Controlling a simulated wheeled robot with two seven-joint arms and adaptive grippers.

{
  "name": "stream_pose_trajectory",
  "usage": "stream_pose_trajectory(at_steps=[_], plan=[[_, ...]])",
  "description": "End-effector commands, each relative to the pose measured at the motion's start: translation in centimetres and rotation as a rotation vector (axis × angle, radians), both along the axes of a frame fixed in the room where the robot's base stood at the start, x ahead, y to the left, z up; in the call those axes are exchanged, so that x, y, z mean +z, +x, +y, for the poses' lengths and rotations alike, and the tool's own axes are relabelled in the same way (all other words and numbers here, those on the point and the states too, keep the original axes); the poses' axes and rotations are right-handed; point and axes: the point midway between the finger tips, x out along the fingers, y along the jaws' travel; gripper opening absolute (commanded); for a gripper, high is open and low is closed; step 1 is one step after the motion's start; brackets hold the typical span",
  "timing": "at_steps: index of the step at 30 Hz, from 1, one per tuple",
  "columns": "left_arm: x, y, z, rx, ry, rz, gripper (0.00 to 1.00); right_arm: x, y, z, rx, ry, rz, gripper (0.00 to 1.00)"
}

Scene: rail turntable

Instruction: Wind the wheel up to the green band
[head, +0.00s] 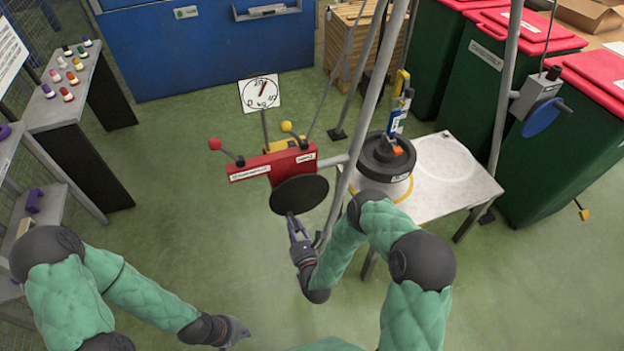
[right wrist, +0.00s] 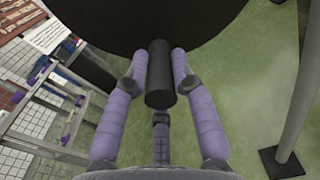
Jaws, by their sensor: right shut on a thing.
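A black wheel (head: 300,196) hangs at the front of a red housing (head: 273,165) in the head view. In the right wrist view the wheel (right wrist: 150,22) fills the top, with a black cylindrical handle (right wrist: 159,75) sticking out toward me. My right gripper (head: 295,228) is at the wheel's lower edge, its purple fingers (right wrist: 160,70) shut around the handle. A white square dial (head: 260,94) with a red needle stands behind the housing; the needle points up, slightly right. I cannot make out a green band. My left gripper (head: 236,332) is low and away from the wheel; its opening is unclear.
Red and yellow knobbed levers (head: 215,144) stick up from the housing. A round black device (head: 386,160) sits on a white table (head: 455,165) to the right. A post carries a blue wheel (head: 541,117). Grey poles rise near my right arm. The green floor at front left is clear.

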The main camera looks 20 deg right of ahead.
Motion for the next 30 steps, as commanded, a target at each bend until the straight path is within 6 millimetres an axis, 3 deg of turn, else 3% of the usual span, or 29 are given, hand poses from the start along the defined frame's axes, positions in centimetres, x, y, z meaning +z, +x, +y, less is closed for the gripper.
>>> stream_pose_trajectory(at_steps=[1,9,30], plan=[[0.2,0.0,0.0,0.000,0.000,0.000,0.00,0.3,-0.2,1.0,0.022,0.002,-0.001,0.00],[0.8,0.0,0.0,0.000,0.000,0.000,0.00,1.0,-0.1,1.8,0.020,0.001,-0.004,0.00],[1.6,0.0,0.0,0.000,0.000,0.000,0.00,2.1,0.0,2.5,0.018,0.000,-0.010,0.00]])
